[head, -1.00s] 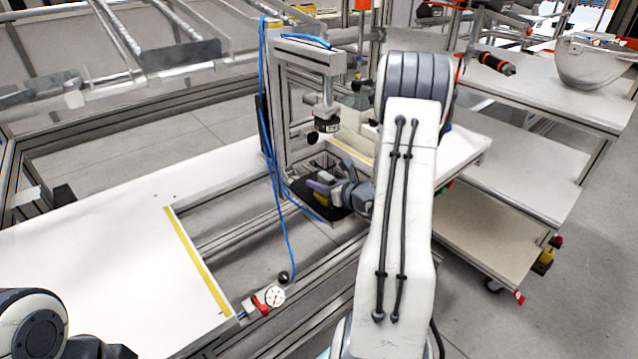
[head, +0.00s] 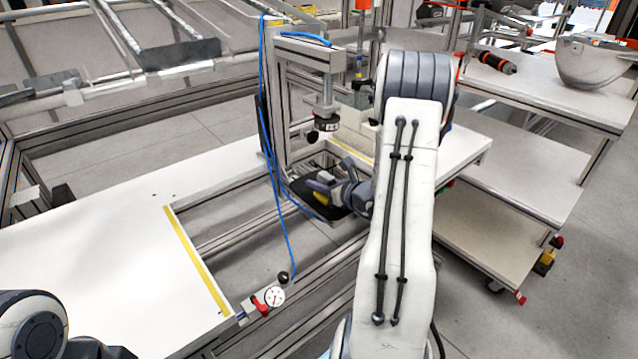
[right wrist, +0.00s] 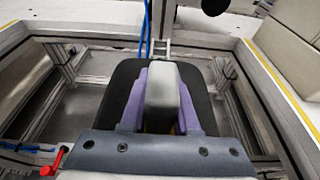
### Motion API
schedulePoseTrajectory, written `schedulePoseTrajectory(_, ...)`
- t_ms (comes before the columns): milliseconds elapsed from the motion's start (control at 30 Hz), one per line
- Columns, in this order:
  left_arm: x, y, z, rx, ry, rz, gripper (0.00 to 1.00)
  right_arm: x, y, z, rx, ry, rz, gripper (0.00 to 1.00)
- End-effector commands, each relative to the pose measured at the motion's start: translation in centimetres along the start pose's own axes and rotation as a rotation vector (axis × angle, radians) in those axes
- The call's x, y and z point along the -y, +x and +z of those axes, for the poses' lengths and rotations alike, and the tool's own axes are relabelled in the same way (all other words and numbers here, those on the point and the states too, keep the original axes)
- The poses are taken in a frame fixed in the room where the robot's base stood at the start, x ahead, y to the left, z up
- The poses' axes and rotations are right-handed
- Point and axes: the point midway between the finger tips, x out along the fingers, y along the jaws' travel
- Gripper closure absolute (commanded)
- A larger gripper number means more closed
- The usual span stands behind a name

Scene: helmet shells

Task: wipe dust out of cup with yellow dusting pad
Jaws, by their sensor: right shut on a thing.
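The black cup (head: 337,209) sits low in the frame opening below the press head. In the right wrist view the dark cup (right wrist: 120,77) shows on both sides of the fingers. My right gripper (head: 318,187), with purple fingers, is shut on the yellow dusting pad (head: 322,199) and holds it at the cup. In the right wrist view the purple fingers (right wrist: 160,100) flank a grey block, and a sliver of yellow shows near their base. The pad's wiping face and any dust are hidden, so contact cannot be told. Of my left arm only links show at the lower left.
The press (head: 326,122) hangs from a metal post just above my right gripper. A blue hose (head: 278,215) runs down beside it. A dial gauge with a red lever (head: 272,297) is at the opening's front. A helmet shell (head: 597,65) stands far right.

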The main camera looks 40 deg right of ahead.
Motion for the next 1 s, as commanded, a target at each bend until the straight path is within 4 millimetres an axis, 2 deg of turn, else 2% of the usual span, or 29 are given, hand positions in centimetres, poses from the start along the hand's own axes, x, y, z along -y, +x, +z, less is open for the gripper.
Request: schedulePoseTrajectory(1000,0.04,0.54,0.03,0.0,0.0,0.0,0.41,0.0,0.05,-0.15,0.0,0.0,0.0,1.0)
